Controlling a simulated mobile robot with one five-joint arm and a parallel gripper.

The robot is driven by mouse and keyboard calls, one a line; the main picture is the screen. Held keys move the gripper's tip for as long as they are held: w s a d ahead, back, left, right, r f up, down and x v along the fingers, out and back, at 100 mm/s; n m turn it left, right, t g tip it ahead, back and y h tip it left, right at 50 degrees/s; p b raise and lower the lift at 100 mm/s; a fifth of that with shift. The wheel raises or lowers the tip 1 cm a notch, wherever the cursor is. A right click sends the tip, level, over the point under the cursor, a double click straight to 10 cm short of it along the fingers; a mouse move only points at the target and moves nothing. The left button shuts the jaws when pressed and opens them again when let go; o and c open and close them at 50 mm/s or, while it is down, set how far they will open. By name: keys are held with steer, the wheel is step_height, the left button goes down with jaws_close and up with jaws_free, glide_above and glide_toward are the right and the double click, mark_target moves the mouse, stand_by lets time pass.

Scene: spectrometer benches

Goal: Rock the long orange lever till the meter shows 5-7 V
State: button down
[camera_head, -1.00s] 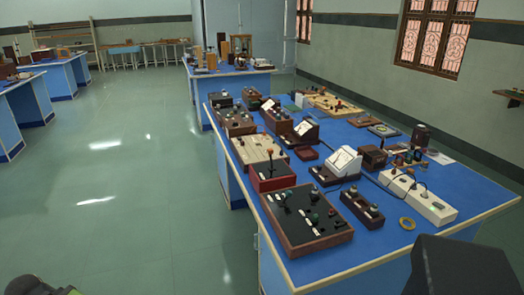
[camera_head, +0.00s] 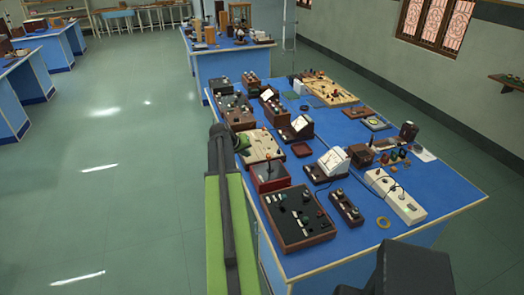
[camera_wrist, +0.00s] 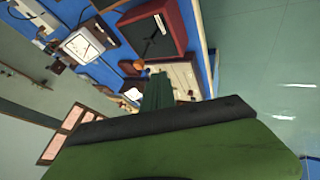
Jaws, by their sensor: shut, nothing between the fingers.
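A red box (camera_head: 270,180) with a dark top stands at the near left of the blue bench, with a thin upright lever on it. The wrist view shows the box (camera_wrist: 155,32) with a dark rod and a small orange-red knob (camera_wrist: 138,64) at its end. A meter with a white dial (camera_head: 333,161) stands right of the box; its dial (camera_wrist: 82,45) also shows in the wrist view, too small to read. My gripper (camera_head: 241,143) is shut and empty, beyond the red box at the left edge of a cream board. Its green fingers (camera_wrist: 158,92) overlap that board in the wrist view.
Two more white-dial meters (camera_head: 301,123) stand farther back. A black control panel (camera_head: 297,216) with several knobs lies nearest, beside a small dark box (camera_head: 346,208) and a white power strip (camera_head: 396,196). The floor (camera_head: 130,190) left of the bench is clear.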

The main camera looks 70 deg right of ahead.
mark_target(267, 157)
steer(key=s+d+f+b, duration=0.4)
steer(key=d+f+b, duration=0.3)
steer(key=d, duration=0.1)
steer(key=shift+d+f, duration=0.25)
steer(key=shift+f, duration=0.05)
steer(key=shift+s, duration=0.1)
steer(key=shift+s+d+r, duration=0.15)
steer(key=shift+s+d, duration=0.3)
steer(key=shift+s, duration=0.15)
steer(key=shift+w+a+f+b, duration=0.3)
steer(key=shift+w+a+b, duration=0.15)
steer(key=shift+w, duration=0.1)
